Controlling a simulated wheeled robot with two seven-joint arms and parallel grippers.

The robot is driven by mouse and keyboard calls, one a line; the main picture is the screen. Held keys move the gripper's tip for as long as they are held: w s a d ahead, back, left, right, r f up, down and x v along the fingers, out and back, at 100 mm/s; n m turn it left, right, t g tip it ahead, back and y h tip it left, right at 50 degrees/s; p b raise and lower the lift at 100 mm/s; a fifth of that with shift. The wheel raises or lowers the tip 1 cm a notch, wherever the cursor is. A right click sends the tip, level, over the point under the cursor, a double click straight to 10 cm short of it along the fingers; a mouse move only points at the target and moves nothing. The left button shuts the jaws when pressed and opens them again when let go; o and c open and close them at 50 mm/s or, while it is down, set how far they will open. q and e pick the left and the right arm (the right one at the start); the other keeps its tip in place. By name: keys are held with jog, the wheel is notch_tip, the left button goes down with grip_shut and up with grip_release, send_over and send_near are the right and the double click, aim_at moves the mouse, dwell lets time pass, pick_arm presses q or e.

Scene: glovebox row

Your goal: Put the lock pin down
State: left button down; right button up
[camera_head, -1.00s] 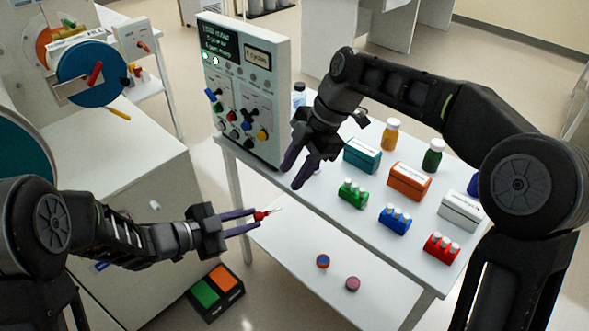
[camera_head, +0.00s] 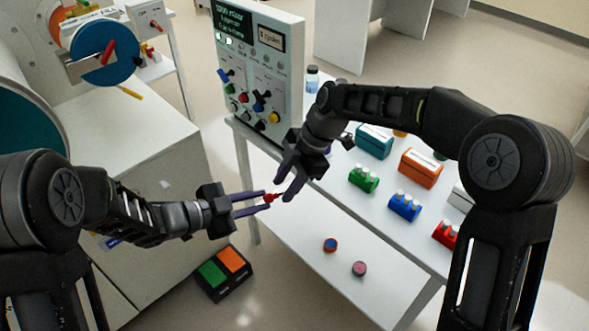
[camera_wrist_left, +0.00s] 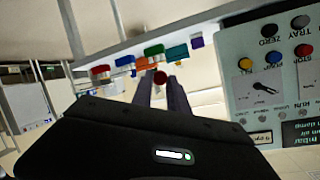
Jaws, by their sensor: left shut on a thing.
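The lock pin (camera_head: 270,198) has a red head and a thin pale tip that points right. My left gripper (camera_head: 265,201) is shut on its red head and holds it in the air in front of the table's near edge. The red head also shows between the fingers in the left wrist view (camera_wrist_left: 160,77). My right gripper (camera_head: 286,188) is open, with its fingers pointing down beside the pin's tip. I cannot tell whether they touch the pin.
The white table (camera_head: 325,205) bears a control panel (camera_head: 258,75), coloured boxes and vial racks. Two small round pieces (camera_head: 330,245) lie on the lower shelf (camera_head: 305,255), which has free room. A green and orange pedal box (camera_head: 222,270) is on the floor.

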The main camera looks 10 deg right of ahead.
jog(key=shift+x, duration=0.8)
jog(key=shift+c, duration=0.4)
grip_shut()
pick_arm(q)
jog(key=c, duration=1.2)
grip_release()
jog(key=shift+a, duration=0.1)
jog(key=v, duration=1.1)
jog(key=shift+s+a, duration=0.2)
jog(key=shift+a, duration=0.1)
